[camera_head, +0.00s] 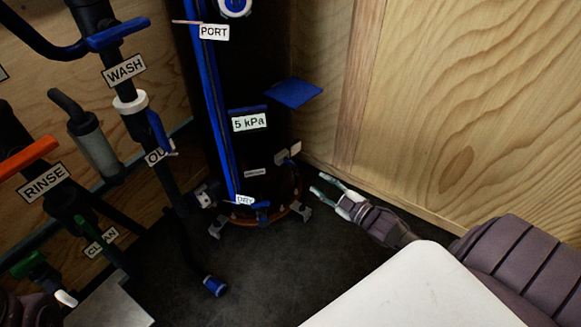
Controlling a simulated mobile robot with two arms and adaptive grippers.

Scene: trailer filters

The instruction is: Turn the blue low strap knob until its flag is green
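A tall black tank (262,135) stands in the corner, with a copper-coloured strap ring (292,211) low around its base. A small blue handle (262,206) sits at the front of the base beside the DRY label (245,200); it may be the low strap knob, but it is too small to be sure. I cannot make out a green flag on it. My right gripper (317,183) is open and empty, to the right of the tank base and apart from it, its fingers pointing left.
A blue plate (293,93) juts from the tank's right side. Black pipes with WASH (124,69) and RINSE (43,181) labels stand at left, with an orange handle (27,157). A blue-ended hose (214,286) lies on the dark floor. A plywood wall (470,110) bounds the right.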

